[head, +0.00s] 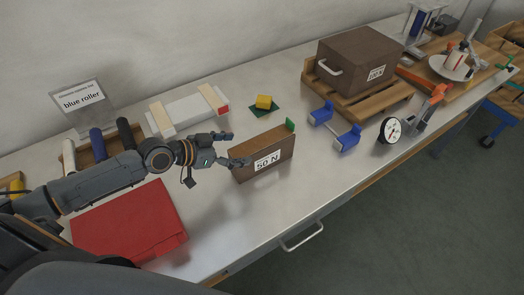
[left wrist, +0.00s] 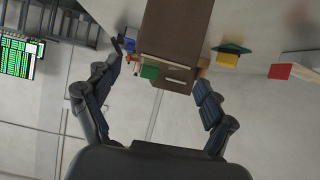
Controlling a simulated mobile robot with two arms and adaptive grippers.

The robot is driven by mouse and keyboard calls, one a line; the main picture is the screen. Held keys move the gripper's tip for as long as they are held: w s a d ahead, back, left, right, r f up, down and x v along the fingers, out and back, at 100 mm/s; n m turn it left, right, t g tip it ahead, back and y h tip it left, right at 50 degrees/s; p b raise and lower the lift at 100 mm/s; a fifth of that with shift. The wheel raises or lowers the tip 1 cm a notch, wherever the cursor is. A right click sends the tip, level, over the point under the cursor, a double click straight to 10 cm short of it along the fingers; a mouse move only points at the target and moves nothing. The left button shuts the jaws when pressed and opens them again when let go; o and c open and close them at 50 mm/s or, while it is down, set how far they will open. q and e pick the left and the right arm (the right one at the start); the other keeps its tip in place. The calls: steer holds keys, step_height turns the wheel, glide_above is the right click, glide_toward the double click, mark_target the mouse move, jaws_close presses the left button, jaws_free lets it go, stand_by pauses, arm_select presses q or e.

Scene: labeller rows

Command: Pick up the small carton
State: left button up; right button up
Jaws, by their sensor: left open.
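The small brown carton (head: 264,153) stands upright on the bench in the head view, with a white "50 N" label on its front and a green piece at its far right end. My left gripper (head: 236,149) is open at the carton's left end, its fingertips pointing toward it. In the left wrist view, a brown box face (left wrist: 175,35), apparently this carton, shows beyond and between the open fingers (left wrist: 165,85), with a green block (left wrist: 149,72) near it. I cannot tell whether the fingers touch it. My right gripper is not in view.
A red box (head: 130,222) lies below my left arm. A yellow block on a green piece (head: 264,103) sits behind the carton. Blue supports (head: 335,126), a dial gauge (head: 390,130) and a big brown box (head: 358,62) on a pallet stand to the right.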

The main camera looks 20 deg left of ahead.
mark_target(251, 147)
arm_select(q)
steer(key=x, duration=0.3)
steer(key=shift+w+d+f, duration=0.1)
steer(key=shift+w+d, duration=0.15)
steer(key=shift+w+d+f+p, duration=0.1)
steer(key=shift+w+d+p, duration=0.15)
steer(key=shift+p, duration=0.15)
steer(key=x, duration=0.1)
steer(key=p+x, duration=0.1)
steer(key=x, duration=0.2)
steer(key=shift+w+d+r+p, duration=0.15)
steer(key=shift+w+r+p, duration=0.1)
steer(key=shift+p, duration=0.1)
steer(key=shift+w+d+f, duration=0.15)
steer(key=shift+w+f, duration=0.05)
steer(key=shift+f, duration=0.05)
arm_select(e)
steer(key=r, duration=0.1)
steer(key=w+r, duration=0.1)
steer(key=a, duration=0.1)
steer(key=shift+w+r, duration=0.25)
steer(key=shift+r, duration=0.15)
arm_select(q)
steer(key=shift+c, duration=0.2)
steer(key=c, duration=1.3)
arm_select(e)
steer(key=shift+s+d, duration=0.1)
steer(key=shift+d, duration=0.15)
arm_select(q)
steer(key=shift+r, duration=0.1)
